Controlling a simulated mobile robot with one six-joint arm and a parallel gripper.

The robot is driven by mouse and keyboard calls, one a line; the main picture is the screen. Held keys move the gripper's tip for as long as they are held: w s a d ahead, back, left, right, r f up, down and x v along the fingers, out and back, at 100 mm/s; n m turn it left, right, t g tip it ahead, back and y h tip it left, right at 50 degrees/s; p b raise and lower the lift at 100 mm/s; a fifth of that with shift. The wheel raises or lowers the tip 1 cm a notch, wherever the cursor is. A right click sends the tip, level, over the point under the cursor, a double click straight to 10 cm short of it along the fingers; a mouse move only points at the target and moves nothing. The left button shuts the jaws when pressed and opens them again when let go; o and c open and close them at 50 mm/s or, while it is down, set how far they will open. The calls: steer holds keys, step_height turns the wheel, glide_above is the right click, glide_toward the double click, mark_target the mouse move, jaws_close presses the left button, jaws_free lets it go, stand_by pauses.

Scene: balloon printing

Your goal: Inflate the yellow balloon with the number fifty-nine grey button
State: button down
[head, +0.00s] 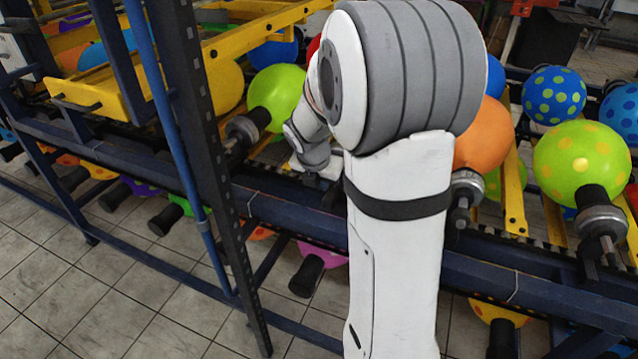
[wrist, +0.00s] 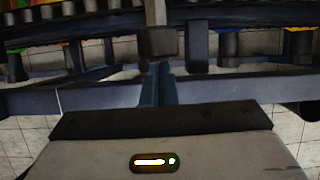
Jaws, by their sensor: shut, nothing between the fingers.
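A yellow balloon (head: 225,88) shows in the head view at the left, partly covered by the dark slotted post. Part of another yellow balloon (head: 498,312) hangs below the rail at the lower right. I cannot make out a grey button or the number fifty-nine in either view. In the wrist view my gripper (wrist: 160,68) is shut and empty, its fingers together in front of the dark rails. In the head view my arm hides much of the area around the gripper, so its distance to the rail is hard to tell.
Dark blue rails (head: 290,217) run across in front of the balloons. A blue post (head: 165,120) stands at the left. Green (head: 277,95), orange (head: 486,137) and spotted lime (head: 580,163) balloons sit on metal holders. The tiled floor (head: 110,300) is bare at the lower left.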

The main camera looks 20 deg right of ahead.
steer(key=shift+s+a, duration=1.05)
steer(key=shift+a, duration=0.1)
steer(key=p+v, duration=0.1)
steer(key=v, duration=0.9)
steer(key=shift+s+a, duration=0.2)
steer(key=shift+a, duration=0.05)
steer(key=s+a+m+y, duration=0.1)
steer(key=s+a+m, duration=0.2)
steer(key=s+m, duration=0.5)
steer(key=s+a+f+m+y, duration=0.1)
steer(key=s+a+m, duration=0.3)
steer(key=s+m, duration=0.5)
steer(key=shift+m+y, duration=0.6)
steer(key=shift+m, duration=4.2)
steer(key=shift+s+f, duration=0.1)
